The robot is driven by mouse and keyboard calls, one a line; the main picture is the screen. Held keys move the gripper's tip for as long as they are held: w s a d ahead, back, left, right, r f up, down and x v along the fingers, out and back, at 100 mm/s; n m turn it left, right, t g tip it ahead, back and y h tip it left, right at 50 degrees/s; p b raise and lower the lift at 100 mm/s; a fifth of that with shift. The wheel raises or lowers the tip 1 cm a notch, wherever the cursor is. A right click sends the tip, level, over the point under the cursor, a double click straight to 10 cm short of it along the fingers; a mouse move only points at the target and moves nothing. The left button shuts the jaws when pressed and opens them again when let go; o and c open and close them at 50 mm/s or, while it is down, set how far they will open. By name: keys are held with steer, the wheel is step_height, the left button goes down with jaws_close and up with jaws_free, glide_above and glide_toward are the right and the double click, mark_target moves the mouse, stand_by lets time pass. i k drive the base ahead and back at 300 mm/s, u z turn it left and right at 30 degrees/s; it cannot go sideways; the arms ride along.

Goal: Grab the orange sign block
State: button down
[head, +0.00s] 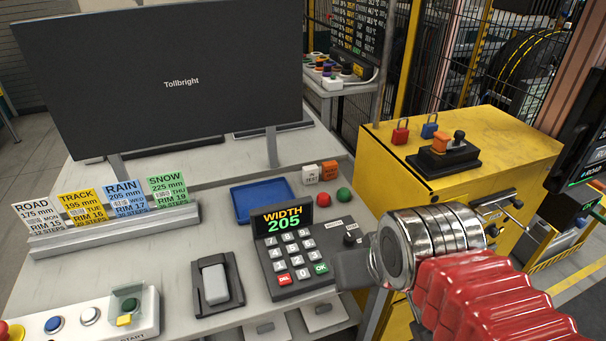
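A small orange block with dark lettering (328,171) stands at the back right of the grey desk, beside a white lettered block (310,174). Its lettering is too small to read. My gripper (348,268) is at the desk's right front edge, just right of the keypad, well in front of the orange block and apart from it. Its dark grey end shows from the side, so I cannot tell whether the fingers are open or shut. I see nothing held in it.
A green ball (344,194), a red ball (322,198) and a blue tray (262,197) lie near the blocks. The keypad with its raised display (283,222) stands between. A large monitor (170,80) is behind; a yellow cabinet (505,150) is at right.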

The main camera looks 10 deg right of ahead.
mark_target(328, 172)
steer(key=u, duration=1.2)
steer(key=k, duration=0.85)
steer(key=z, duration=1.05)
steer(key=i, duration=1)
